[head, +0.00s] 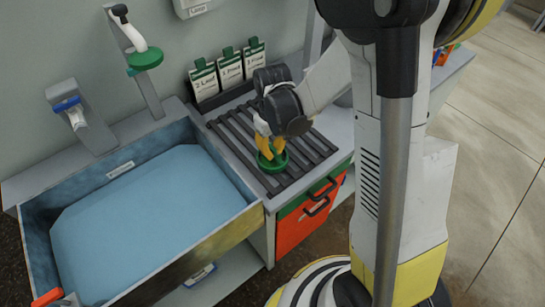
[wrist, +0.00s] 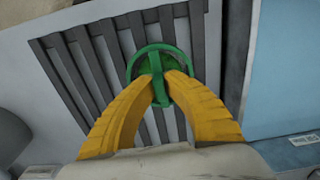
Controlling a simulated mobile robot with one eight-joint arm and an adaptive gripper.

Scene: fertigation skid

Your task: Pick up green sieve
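The green sieve (head: 272,163) is a small round green piece at the slatted grey drying rack (head: 232,128). In the wrist view the sieve (wrist: 158,51) shows as a green ring with an upright bar across its middle. My gripper (head: 269,152) points down over it. In the wrist view the two yellow fingers of my gripper (wrist: 161,82) close in from both sides on the green bar and appear to touch it. The fingers hide part of the sieve. I cannot tell whether it rests on the slats or is slightly above them.
A basin of blue water (head: 150,225) with a metal rim lies left of the rack. Labelled cards (head: 230,70) stand behind the rack. Another green-ended fitting (head: 145,59) hangs on a post at the back left. An orange-red drawer front (head: 300,222) with dark handles is below the rack.

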